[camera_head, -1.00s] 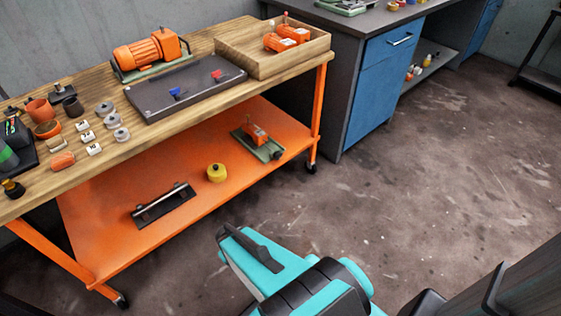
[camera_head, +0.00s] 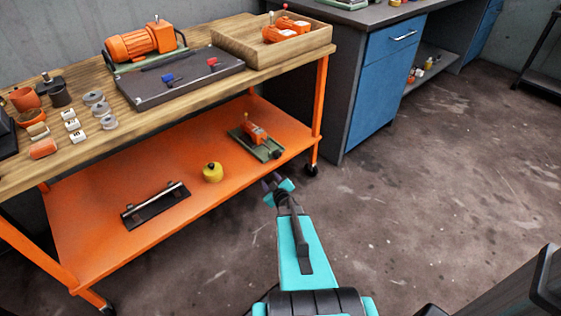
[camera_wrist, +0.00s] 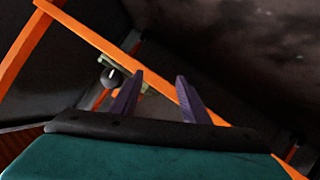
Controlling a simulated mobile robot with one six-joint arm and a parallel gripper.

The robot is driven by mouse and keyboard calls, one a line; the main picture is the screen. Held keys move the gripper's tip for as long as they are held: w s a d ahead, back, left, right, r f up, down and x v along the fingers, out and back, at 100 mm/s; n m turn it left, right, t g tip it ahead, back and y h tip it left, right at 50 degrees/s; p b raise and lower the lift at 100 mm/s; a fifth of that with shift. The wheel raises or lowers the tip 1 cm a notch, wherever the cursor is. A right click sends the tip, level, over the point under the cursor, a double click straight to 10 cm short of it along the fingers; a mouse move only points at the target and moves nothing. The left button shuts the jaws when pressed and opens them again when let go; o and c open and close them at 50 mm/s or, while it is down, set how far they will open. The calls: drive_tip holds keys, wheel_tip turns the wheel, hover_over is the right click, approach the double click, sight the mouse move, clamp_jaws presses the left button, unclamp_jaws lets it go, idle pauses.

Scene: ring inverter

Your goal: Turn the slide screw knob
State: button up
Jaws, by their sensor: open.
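A small slide unit with a green base (camera_head: 268,150) and an orange block (camera_head: 255,133) sits on the trolley's lower shelf, near its right end. A dark spot at its near end may be the screw knob, but it is too small to tell. In the wrist view a dark round knob (camera_wrist: 112,78) shows beside a pale green part (camera_wrist: 128,62), left of the fingers; it looks like the slide's knob. My gripper (camera_head: 271,181) is open and empty, just in front of the shelf's front edge and apart from the slide. Its two fingers also show in the wrist view (camera_wrist: 160,78).
The trolley's orange lower shelf (camera_head: 110,190) also holds a yellow knobbed weight (camera_head: 212,172) and a black rail fixture (camera_head: 156,206). An orange trolley leg (camera_head: 320,110) stands right of the slide. The wooden top overhangs the shelf. The floor (camera_head: 430,190) at right is clear.

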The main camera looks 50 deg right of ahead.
sight(278, 155)
drive_tip(key=s+d+r+n+t+y+b, duration=0.4)
drive_tip(key=s+d+n+t+b, duration=0.2)
drive_tip(key=s+d, duration=0.3)
drive_tip(key=shift+s+d+r+y, duration=0.15)
drive_tip(key=shift+s+y, duration=0.15)
drive_tip(key=shift+y, duration=0.1)
drive_tip(key=shift+w, duration=0.2)
drive_tip(key=w+b, duration=0.1)
drive_tip(key=w, duration=0.3)
drive_tip(key=w+b, duration=0.1)
drive_tip(key=w, duration=0.4)
drive_tip(key=w+d+b, duration=0.1)
drive_tip(key=w+b, duration=0.1)
drive_tip(key=w, duration=0.2)
drive_tip(key=shift+w, duration=0.25)
